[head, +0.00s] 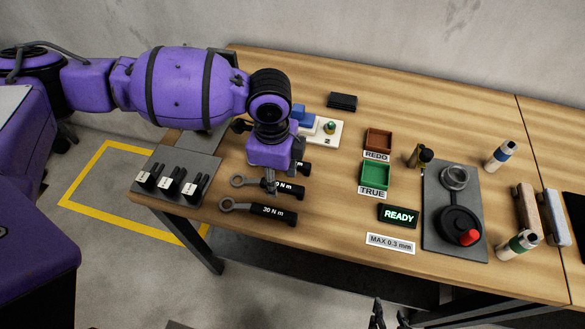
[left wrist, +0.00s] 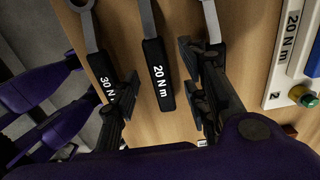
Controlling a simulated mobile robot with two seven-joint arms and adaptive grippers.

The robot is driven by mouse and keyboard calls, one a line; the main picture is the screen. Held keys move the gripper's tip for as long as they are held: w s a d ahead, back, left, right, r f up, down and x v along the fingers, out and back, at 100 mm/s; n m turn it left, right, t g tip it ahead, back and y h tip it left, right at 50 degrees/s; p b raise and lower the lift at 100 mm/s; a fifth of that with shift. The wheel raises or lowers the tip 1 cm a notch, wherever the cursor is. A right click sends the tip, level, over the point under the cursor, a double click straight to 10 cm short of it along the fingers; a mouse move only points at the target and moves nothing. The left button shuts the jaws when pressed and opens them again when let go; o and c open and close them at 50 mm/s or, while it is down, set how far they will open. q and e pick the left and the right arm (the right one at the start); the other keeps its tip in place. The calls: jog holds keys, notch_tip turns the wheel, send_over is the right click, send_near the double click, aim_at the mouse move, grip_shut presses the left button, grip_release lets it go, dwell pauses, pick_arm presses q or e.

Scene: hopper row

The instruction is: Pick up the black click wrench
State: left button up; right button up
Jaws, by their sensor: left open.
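Several click wrenches with grey ring heads and black handles lie side by side on the wooden table. The 30 N m wrench (head: 258,211) is nearest the front edge. The 20 N m wrench (head: 250,183) lies behind it, partly hidden by my left gripper (head: 270,183). In the left wrist view, the 20 N m handle (left wrist: 158,80) lies between the open, empty fingers of my left gripper (left wrist: 164,95). The 30 N m handle (left wrist: 107,85) is by the left finger; another wrench (left wrist: 212,25) is by the right finger. My right gripper (head: 390,315) shows only its parted fingertips at the bottom edge.
A grey rack with black clips (head: 172,184) stands at the table's left end. The red REDO tray (head: 378,139), green TRUE tray (head: 375,176) and READY display (head: 398,215) are right of the wrenches. A dark plate with a tester (head: 458,215) stands further right.

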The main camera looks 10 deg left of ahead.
pick_arm(q)
notch_tip(320, 180, down, 3)
jog(key=shift+f, duration=0.1)
pick_arm(e)
jog(key=shift+a, duration=0.15)
pick_arm(q)
grip_shut()
pick_arm(e)
jog(key=shift+s+a+f, duration=0.1)
jog(key=shift+s+f, duration=0.15)
jog(key=shift+s, duration=0.05)
pick_arm(q)
jog(key=shift+r, duration=0.2)
pick_arm(e)
jog(key=shift+r, duration=0.1)
